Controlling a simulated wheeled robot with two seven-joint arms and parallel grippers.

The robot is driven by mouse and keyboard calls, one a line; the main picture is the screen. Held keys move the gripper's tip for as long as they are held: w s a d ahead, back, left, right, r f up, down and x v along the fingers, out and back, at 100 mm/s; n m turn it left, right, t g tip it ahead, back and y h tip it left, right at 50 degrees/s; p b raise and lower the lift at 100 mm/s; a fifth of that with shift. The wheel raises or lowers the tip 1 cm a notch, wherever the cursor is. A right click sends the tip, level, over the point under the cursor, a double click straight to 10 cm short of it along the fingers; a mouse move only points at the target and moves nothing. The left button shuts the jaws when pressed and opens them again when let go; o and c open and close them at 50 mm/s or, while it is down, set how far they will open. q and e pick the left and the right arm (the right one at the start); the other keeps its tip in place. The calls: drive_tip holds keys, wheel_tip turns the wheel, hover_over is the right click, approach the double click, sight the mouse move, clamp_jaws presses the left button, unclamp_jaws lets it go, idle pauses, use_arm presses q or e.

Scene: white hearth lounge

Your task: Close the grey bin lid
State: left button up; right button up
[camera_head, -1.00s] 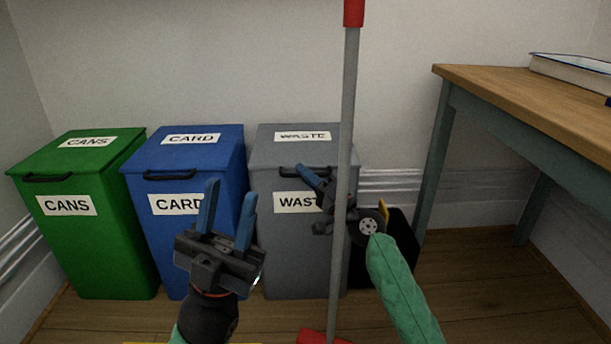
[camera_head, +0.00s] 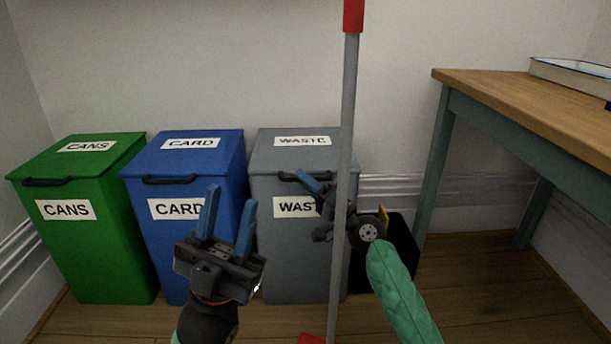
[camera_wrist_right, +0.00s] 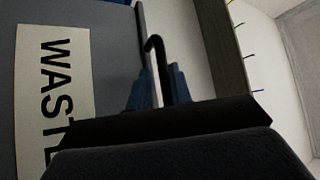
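The grey bin (camera_head: 285,250) stands at the right of the bin row, marked WASTE. Its lid (camera_head: 265,158) lies down on the bin and looks shut; the pole and my right arm hide part of its right side. A black handle (camera_head: 286,176) is on the lid's front edge. My right gripper (camera_head: 303,178) is at this handle. In the right wrist view its blue fingers (camera_wrist_right: 158,92) stand apart, with the hooked black handle (camera_wrist_right: 154,44) by them; contact is unclear. My left gripper (camera_head: 230,210) is open and empty, in front of the blue bin.
A blue CARD bin (camera_head: 140,230) and a green CANS bin (camera_head: 110,255) stand to the left, lids down. A grey pole with red ends (camera_head: 344,130) stands upright in front of the grey bin. A wooden-topped table (camera_head: 520,105) is at the right. A black object (camera_head: 400,255) stands beside the grey bin.

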drive_tip(key=shift+r, duration=0.1)
drive_tip(key=shift+r+p, duration=0.6)
drive_tip(key=w+r+m+h+p, duration=0.2)
drive_tip(key=w+r+p, duration=0.3)
drive_tip(key=r+p, duration=0.7)
drive_tip(key=w+r+m+h+p, duration=0.2)
drive_tip(key=w+r+p, duration=0.4)
drive_tip(key=p, duration=1.9)
wheel_tip(320, 180, up, 6)
drive_tip(key=shift+r+m+g+p, duration=0.2)
drive_tip(key=shift+m+g+p, duration=0.15)
drive_tip(key=shift+m, duration=0.25)
drive_tip(key=shift+w, duration=0.1)
